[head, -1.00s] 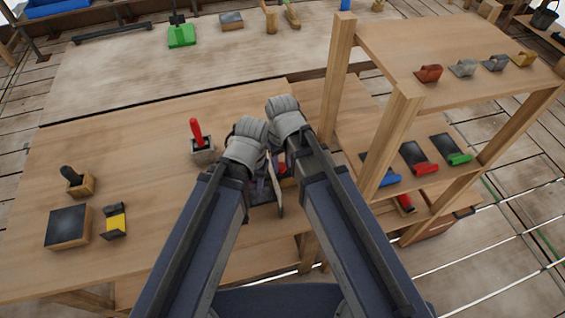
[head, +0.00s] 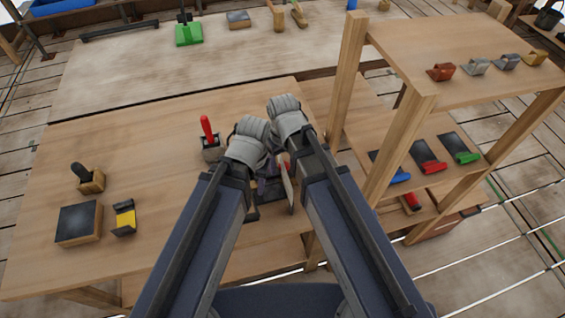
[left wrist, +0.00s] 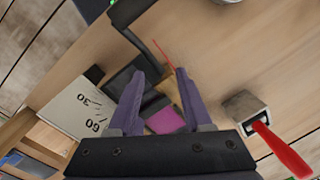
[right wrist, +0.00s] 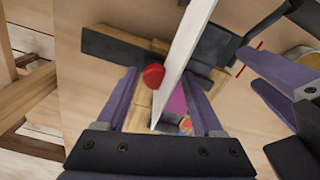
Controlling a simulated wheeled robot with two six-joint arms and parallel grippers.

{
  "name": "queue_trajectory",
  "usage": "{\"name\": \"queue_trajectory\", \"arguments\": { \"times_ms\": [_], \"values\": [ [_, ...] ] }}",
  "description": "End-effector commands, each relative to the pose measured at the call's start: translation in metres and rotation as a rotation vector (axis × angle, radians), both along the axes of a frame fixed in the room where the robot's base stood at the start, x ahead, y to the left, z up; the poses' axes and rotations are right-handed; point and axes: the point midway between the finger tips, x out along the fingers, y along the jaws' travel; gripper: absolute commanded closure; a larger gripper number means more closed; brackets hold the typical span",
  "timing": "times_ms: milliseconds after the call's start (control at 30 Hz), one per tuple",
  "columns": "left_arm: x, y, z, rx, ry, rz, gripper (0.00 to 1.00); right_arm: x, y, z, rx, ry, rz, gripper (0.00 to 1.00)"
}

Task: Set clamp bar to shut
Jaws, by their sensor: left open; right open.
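A dark bent bar (left wrist: 147,38), possibly the clamp bar, stands above the bench fixture in the left wrist view; a dark bar (right wrist: 262,24) also shows upper right in the right wrist view. I cannot tell its setting. The fixture has a dark block (left wrist: 122,76), a magenta piece (left wrist: 165,121), a white plate marked 30 and 60 (left wrist: 77,108) and a red knob (right wrist: 153,76). My left gripper (left wrist: 161,75) is open, its fingers over the fixture, apart from the bar. My right gripper (right wrist: 159,75) is open above the wooden part, the red knob between its fingers. In the head view my wrists hide most of the fixture.
A red-handled tool in a holder (head: 210,145) stands just left of my grippers. A wooden shelf (head: 480,80) with several small tools rises close on the right. A dark-topped block (head: 79,223) and a yellow-black piece (head: 124,218) lie far left.

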Motion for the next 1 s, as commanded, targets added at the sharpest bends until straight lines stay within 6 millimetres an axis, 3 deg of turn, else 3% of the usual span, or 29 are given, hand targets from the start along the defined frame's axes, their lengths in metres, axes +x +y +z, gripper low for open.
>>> {"name": "queue_trajectory", "arguments": {
  "times_ms": [267, 800, 1000],
  "values": [
    [0.000, 0.000, 0.010, 0.000, 0.000, 0.000, 0.50, 0.000, 0.000, 0.010, -0.001, 0.000, -0.001, 0.31],
    [0.000, 0.000, 0.073, 0.000, 0.000, -0.001, 0.50, 0.000, 0.000, 0.074, 0.000, 0.000, 0.000, 0.31],
    [0.000, 0.000, 0.079, 0.000, 0.000, -0.002, 0.50, 0.000, 0.000, 0.079, 0.001, 0.000, 0.000, 0.31]
  ]
}}
